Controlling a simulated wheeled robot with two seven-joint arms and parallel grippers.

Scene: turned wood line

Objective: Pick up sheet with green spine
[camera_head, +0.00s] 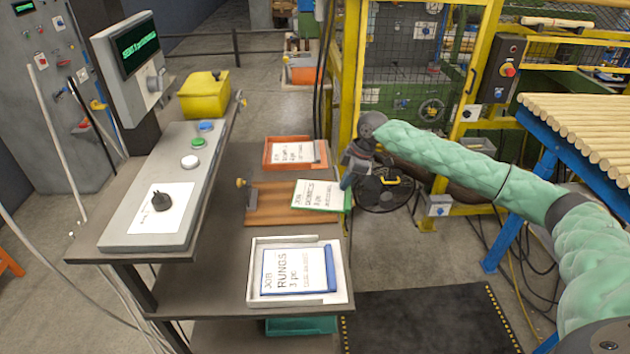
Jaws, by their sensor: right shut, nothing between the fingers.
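The sheet with the green spine (316,195) is a white printed job sheet. It lies on a brown wooden board (268,211) on the shelf, with its green edge at the right. My right gripper (346,181) hangs beside the sheet's right end, near the green spine, with its fingers shut and empty. I cannot tell whether the fingertips touch the sheet. My left gripper is not in view.
A sheet with a blue spine (300,270) lies in a white tray (257,262) in front. An orange tray (268,155) with another sheet is behind. A control console (178,175) stands left. Yellow machine framing (350,75) is behind my right arm.

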